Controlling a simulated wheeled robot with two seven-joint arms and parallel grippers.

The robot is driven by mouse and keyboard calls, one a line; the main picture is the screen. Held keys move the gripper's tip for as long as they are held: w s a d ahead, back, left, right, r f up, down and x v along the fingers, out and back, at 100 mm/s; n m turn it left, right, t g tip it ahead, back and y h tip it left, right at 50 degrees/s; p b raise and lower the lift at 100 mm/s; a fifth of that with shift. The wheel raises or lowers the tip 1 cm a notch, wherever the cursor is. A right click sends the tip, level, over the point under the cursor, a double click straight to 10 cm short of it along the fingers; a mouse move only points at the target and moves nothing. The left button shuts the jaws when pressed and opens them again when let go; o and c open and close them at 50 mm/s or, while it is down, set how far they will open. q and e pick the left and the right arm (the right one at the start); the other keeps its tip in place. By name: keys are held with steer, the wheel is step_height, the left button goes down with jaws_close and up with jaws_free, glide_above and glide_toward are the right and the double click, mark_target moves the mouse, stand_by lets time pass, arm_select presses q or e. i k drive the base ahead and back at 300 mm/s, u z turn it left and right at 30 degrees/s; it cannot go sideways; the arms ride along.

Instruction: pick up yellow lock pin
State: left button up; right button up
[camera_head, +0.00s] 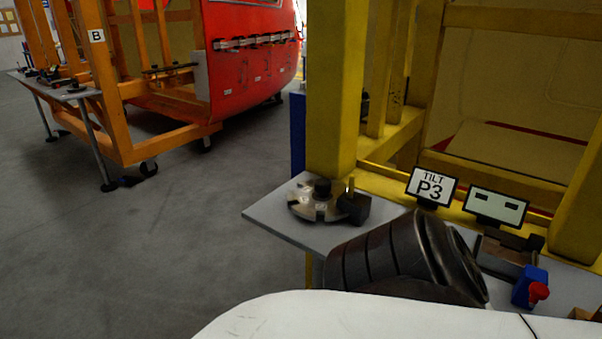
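A small yellowish upright piece (349,187), which may be the yellow lock pin, stands at a black block (354,208). The block sits beside a round notched metal disc (310,203) with a black knob, on a grey shelf (282,228) by the yellow post. The piece is too small to make out its shape. Neither of my grippers shows. A dark ribbed cylindrical body, apparently one of my arm links, covers part of the shelf in front.
A "TILT P3" sign (431,186) and a second small display (496,207) stand behind the shelf. A blue box with a red knob (538,292) is at right. Yellow frame posts (333,90) rise behind. Open grey floor lies left, before an orange stand (127,100) and red nosecone (250,70).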

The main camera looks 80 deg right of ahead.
mark_target(351, 187)
steer(key=i, duration=1.2)
steer(key=z, duration=2.5)
